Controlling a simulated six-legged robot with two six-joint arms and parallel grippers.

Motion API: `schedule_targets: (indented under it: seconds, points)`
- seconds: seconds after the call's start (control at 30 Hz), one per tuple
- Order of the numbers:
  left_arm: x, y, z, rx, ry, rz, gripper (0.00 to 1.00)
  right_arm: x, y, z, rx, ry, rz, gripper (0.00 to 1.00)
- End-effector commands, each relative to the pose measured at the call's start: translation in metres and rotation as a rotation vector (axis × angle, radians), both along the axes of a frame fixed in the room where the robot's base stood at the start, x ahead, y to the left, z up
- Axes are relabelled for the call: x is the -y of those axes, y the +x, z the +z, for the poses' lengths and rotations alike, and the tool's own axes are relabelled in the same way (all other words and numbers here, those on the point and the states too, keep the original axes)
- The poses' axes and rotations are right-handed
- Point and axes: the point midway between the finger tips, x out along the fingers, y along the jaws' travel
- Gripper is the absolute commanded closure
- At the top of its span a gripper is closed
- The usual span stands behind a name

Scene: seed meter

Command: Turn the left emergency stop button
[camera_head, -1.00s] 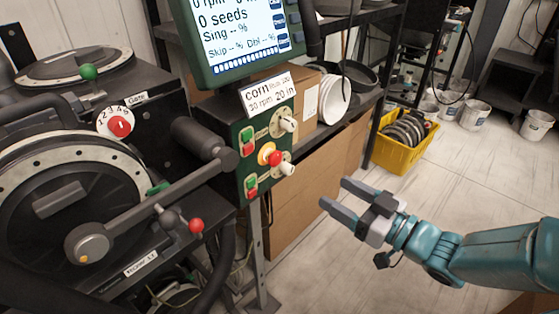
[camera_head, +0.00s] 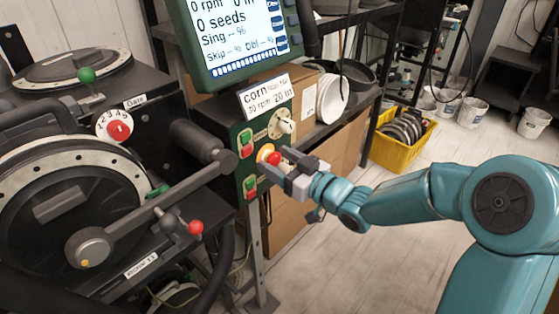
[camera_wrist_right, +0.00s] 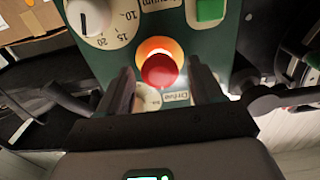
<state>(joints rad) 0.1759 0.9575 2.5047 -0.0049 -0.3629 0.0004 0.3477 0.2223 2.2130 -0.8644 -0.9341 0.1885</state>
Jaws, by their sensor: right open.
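The emergency stop button is a red knob on a yellow-orange ring (camera_head: 265,154), set on the green control panel between the two pairs of red and green push buttons. In the right wrist view the red knob (camera_wrist_right: 160,70) lies ahead, between the open fingers. My right gripper (camera_head: 278,160) is open at the panel, its fingers beside the knob; I cannot tell whether they touch it. In the right wrist view my right gripper (camera_wrist_right: 166,84) has one finger on each side of the knob. My left gripper is not in view.
A white dial knob (camera_head: 286,123) sits just above the button. A black crank arm (camera_head: 150,205) with a thick handle lies left of the panel. A red ball lever (camera_head: 195,227) stands lower left. A yellow crate (camera_head: 404,158) stands on the floor at right.

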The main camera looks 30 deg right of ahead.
Motion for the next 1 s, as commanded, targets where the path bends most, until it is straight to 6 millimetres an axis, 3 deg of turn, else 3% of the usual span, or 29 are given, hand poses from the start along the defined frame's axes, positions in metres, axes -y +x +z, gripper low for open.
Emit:
schedule_targets:
  seconds: [0.17,0.2,0.33,0.37,0.67,1.0]
  points:
    - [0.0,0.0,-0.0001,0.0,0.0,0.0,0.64,0.0,0.0,0.0002,0.001,-0.001,0.0,0.34]
    - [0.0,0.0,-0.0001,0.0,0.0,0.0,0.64,0.0,-0.0001,0.0002,0.001,-0.001,0.0,0.41]
    - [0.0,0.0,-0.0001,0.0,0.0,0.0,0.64,0.0,-0.0003,0.0002,0.001,0.0,0.0,0.83]
    - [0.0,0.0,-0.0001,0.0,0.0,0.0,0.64,0.0,-0.0003,0.0002,0.001,0.0,0.0,0.88]
    - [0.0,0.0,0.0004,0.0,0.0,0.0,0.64,0.0001,-0.0003,0.0002,-0.011,0.032,0.001,0.88]
    - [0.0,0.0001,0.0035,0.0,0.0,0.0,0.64,0.0009,0.0,0.0007,-0.079,0.231,0.001,0.88]
